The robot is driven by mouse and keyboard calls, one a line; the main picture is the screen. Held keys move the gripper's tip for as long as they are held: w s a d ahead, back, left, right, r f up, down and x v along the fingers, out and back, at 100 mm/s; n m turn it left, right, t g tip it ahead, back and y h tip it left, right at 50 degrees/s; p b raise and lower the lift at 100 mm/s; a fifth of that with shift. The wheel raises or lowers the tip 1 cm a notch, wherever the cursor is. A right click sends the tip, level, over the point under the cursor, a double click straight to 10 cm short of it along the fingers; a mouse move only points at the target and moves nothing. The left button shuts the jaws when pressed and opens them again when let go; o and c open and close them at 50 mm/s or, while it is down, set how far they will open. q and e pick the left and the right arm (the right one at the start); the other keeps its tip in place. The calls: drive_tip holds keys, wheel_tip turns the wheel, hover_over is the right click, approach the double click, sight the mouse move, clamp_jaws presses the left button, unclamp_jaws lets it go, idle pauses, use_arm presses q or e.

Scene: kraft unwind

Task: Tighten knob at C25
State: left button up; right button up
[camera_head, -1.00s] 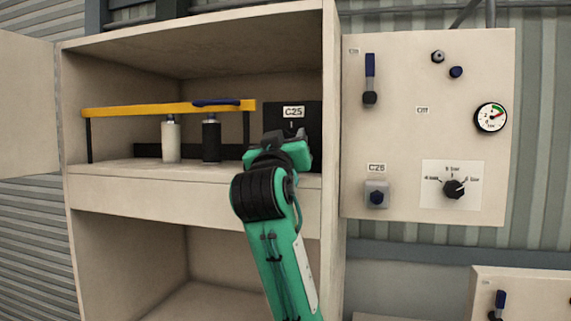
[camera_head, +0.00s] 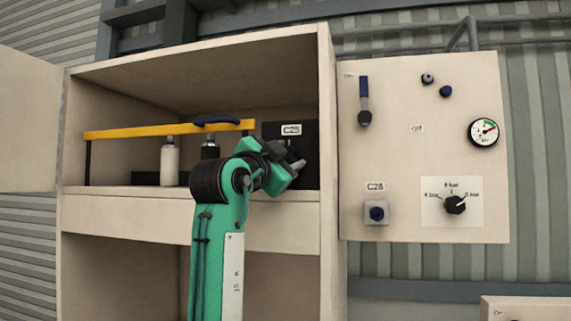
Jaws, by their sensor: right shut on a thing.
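The black panel (camera_head: 310,143) with the C25 label (camera_head: 291,129) stands at the right inside the open cabinet. My right gripper (camera_head: 292,163) is in front of this panel, just below the label, at the end of my green arm. It is shut on the knob at C25, which the gripper mostly hides. How far the knob is turned cannot be seen. My left gripper is not in view.
A yellow bar (camera_head: 140,131) with a blue handle (camera_head: 216,122) spans the shelf, near a white cylinder (camera_head: 170,164) and a dark one. The cabinet's right wall (camera_head: 327,150) is close to my gripper. The beige panel (camera_head: 400,150) carries a gauge (camera_head: 484,132) and a selector (camera_head: 455,205).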

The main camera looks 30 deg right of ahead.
drive_tip(key=m+g, duration=0.1)
drive_tip(key=m, duration=0.2)
drive_tip(key=shift+f+g, duration=0.1)
drive_tip(key=shift+g, duration=0.2)
drive_tip(key=shift+f+m+g+y+p, duration=0.15)
drive_tip(key=shift+m+g+y, duration=0.15)
drive_tip(key=shift+m, duration=0.65)
drive_tip(key=shift+f+m+g+y+p, duration=0.1)
drive_tip(key=shift+m+g+y+p, duration=0.15)
drive_tip(key=shift+m, duration=0.7)
drive_tip(key=o, duration=0.8)
drive_tip(key=shift+s, duration=0.1)
drive_tip(key=shift+o, duration=1)
drive_tip(key=shift+s+r, duration=0.25)
drive_tip(key=shift+w+a, duration=0.1)
